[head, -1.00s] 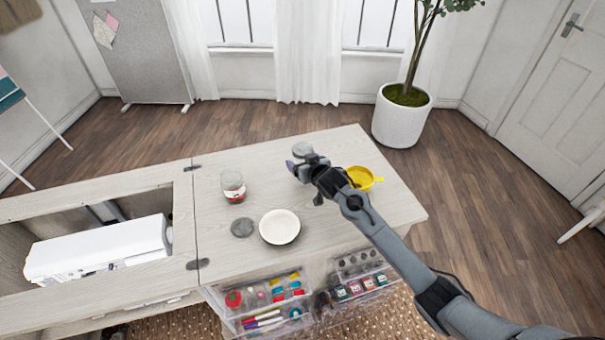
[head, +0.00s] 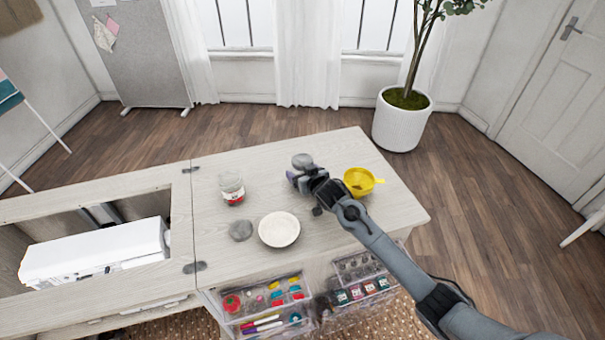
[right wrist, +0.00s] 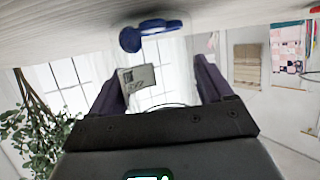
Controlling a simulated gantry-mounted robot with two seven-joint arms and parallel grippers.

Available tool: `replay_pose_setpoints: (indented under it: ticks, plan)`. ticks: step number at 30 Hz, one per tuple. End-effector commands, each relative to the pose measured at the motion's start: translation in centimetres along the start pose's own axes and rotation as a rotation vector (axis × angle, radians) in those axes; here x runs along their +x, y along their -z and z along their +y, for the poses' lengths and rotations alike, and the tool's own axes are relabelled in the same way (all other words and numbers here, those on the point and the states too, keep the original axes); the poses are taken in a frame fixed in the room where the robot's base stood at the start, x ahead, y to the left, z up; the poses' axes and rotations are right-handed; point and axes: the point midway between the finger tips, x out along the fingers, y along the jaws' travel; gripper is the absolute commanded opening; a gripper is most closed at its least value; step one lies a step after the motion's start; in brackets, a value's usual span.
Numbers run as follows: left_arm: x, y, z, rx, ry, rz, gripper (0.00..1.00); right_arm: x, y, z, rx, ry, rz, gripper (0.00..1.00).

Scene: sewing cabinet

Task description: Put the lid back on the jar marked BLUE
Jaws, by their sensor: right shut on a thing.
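My right gripper (head: 302,178) is shut on a clear jar above the right half of the tabletop. In the right wrist view the clear jar shows between the fingers, with a pale label (right wrist: 139,79) and blue items (right wrist: 152,30) inside. The label's writing is too small to read. In the head view the held jar has a round grey top (head: 302,160); I cannot tell whether it is a lid or the open mouth. A flat grey round lid (head: 241,230) lies on the table beside the white dish. My left gripper is not in view.
A clear jar with red contents (head: 232,189) stands left of the gripper. A white dish (head: 279,230) sits at the front and a yellow funnel-like cup (head: 359,181) is to the right. The machine well (head: 100,210) is at left. The table's back middle is clear.

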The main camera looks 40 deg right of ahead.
Motion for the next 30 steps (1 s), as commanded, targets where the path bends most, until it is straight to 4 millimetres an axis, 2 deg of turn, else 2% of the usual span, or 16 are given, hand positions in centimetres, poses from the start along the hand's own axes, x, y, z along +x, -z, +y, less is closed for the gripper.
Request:
replay_pose_setpoints:
  ticks: [6, 7, 10, 11, 21, 26, 30]
  plan:
    - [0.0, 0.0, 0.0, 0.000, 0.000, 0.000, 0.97, 0.1, -0.2, 0.0, 0.000, 0.000, 0.001, 0.00]
    - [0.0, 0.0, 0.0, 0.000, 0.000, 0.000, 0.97, 0.1, -0.3, 0.0, 0.000, 0.000, 0.000, 0.81]
    - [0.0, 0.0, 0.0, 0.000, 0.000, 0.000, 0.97, 0.1, -0.2, 0.0, 0.000, 0.000, 0.000, 0.97]
    - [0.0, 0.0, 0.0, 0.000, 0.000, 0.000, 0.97, 0.1, -0.2, 0.0, 0.000, 0.000, 0.000, 1.00]
    - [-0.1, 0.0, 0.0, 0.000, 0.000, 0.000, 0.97, -0.1, 0.1, 0.0, 0.000, 0.000, 0.000, 1.00]
    - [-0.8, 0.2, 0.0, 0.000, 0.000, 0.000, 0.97, -1.8, 0.2, 0.0, -0.001, 0.001, -0.001, 1.00]
    - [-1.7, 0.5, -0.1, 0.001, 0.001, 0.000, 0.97, -4.2, 0.2, 0.0, -0.001, 0.000, -0.002, 1.00]
